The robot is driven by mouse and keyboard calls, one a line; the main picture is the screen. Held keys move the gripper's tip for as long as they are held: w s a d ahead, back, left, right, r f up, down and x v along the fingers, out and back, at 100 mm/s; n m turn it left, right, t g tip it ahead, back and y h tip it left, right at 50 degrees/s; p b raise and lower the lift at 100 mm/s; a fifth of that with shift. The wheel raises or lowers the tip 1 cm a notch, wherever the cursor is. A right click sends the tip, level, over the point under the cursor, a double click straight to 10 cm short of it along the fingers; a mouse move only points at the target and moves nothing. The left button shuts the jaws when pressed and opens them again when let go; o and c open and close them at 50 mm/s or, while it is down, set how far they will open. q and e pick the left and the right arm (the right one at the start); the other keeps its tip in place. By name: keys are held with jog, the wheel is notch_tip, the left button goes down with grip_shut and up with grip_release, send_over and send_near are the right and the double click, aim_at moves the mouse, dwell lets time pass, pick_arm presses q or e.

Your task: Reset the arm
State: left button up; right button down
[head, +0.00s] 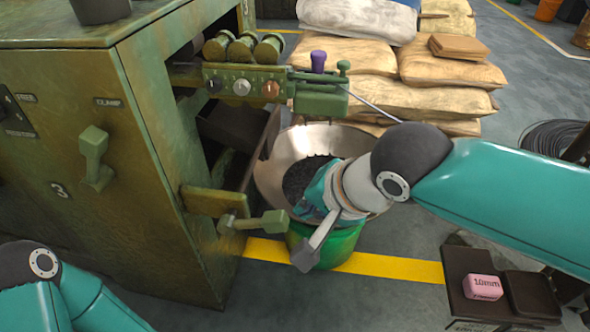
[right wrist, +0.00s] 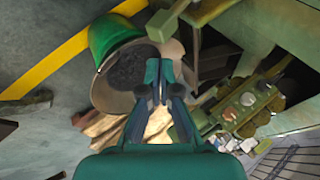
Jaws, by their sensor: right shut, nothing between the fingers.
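My right arm comes in from the right in the head view. Its gripper (head: 318,194) is over the metal bowl (head: 270,176), beside the machine's front; the fingertips are hard to make out there. In the right wrist view the fingers (right wrist: 158,73) are shut with nothing between them, in front of the bowl (right wrist: 106,92) and its dark contents. My left arm shows only as a teal link at the lower left of the head view; its gripper is not in view.
The green machine (head: 150,100) fills the left, with a lever handle (head: 265,222) sticking out near my right gripper. A green bucket (head: 338,247) is under the bowl. Sacks (head: 440,98) lie behind. A pink 10mm block (head: 482,287) sits on a dark stand at lower right.

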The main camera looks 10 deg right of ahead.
jog(key=s+d+f+m+g+h, duration=0.1)
jog(key=d+f+g, duration=0.2)
jog(key=f, duration=1)
jog(key=s+d+f+m+g+h, duration=0.1)
jog(key=d+f+g, duration=0.25)
jog(key=f, duration=0.95)
jog(key=s+a+f+n+g+y, duration=0.1)
jog(key=s+a+f+n+y, duration=0.1)
jog(key=s+f, duration=0.55)
jog(key=s+a+f+n+g+y, duration=0.15)
jog(key=s+f, duration=0.35)
jog(key=f, duration=0.6)
jog(key=w+n+t, duration=0.3)
jog(key=w+n, duration=0.1)
notch_tip(320, 180, up, 35)
jog(key=p, duration=3.5)
jog(key=shift+d+f+h, duration=0.2)
jog(key=shift+d+h, duration=0.05)
jog(key=shift+h, duration=0.2)
